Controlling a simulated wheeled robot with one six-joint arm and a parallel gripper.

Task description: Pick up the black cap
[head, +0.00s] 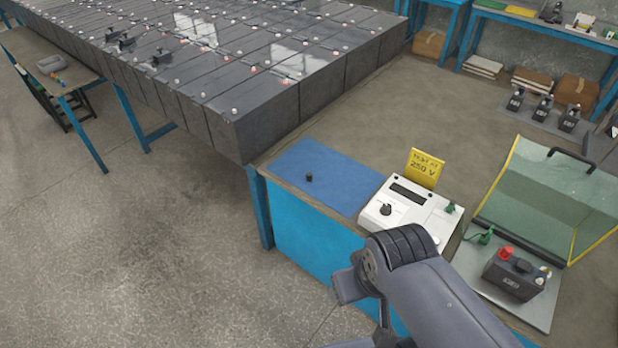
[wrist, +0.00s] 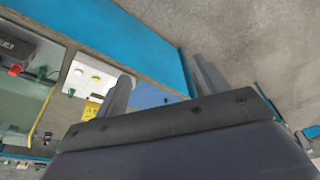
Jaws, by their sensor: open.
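The black cap (head: 309,177) is a small dark knob standing on the blue mat (head: 330,188), on the bench in the middle of the head view. In the head view my arm is at the lower right, apart from the cap, and the fingertips are not clear there.
A white meter box (head: 412,208) with a yellow "250 V" sign (head: 425,168) stands right of the mat. Rows of grey batteries (head: 240,85) rise behind it at the left. A glass shield (head: 545,200) and a small black battery (head: 514,277) are at the right.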

